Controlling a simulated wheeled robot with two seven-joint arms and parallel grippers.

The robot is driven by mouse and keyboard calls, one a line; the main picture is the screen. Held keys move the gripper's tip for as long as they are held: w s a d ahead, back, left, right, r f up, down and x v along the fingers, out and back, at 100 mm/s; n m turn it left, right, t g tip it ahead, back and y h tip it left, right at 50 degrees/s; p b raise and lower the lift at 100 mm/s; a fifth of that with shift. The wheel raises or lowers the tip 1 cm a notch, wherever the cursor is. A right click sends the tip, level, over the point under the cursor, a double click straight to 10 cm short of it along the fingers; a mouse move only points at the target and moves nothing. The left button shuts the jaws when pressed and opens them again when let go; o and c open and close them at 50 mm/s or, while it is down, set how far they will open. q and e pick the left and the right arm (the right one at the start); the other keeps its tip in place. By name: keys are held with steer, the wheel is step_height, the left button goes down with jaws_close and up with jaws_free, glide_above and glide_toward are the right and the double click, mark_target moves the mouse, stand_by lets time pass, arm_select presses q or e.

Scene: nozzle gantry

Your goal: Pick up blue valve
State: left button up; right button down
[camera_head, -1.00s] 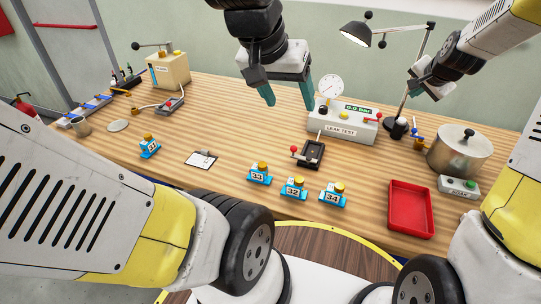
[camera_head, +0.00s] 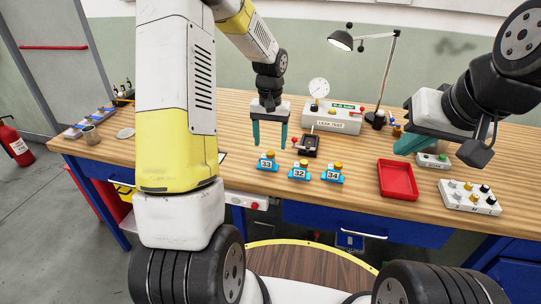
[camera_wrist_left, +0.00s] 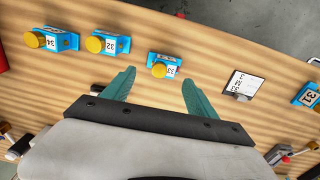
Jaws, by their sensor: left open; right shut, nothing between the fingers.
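Blue valves with yellow caps and number labels stand on the wooden bench. In the head view, valve 33 (camera_head: 267,165), valve 32 (camera_head: 300,174) and valve 34 (camera_head: 332,175) form a short row. My left gripper (camera_head: 270,145) is open and empty above the bench, just behind valve 33. In the left wrist view, valve 33 (camera_wrist_left: 165,68) lies beyond and between the open fingertips (camera_wrist_left: 157,80), apart from them. Valve 32 (camera_wrist_left: 117,43), valve 34 (camera_wrist_left: 60,40) and valve 31 (camera_wrist_left: 307,95) show there too. My arm hides valve 31 in the head view. My right gripper (camera_head: 412,146) is shut and empty at the right.
A red tray (camera_head: 397,180) lies right of the valves. The leak tester (camera_head: 332,116) and a small dark fixture (camera_head: 311,146) stand behind them. A lamp (camera_head: 380,85) stands farther back.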

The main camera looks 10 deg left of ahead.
mark_target(268, 152)
arm_select(q)
steer(key=f, duration=0.7)
steer(key=shift+s+a+f, duration=0.1)
steer(key=shift+s+a, duration=0.05)
steer(key=shift+a, duration=0.25)
steer(key=shift+c, duration=0.5)
jaws_close()
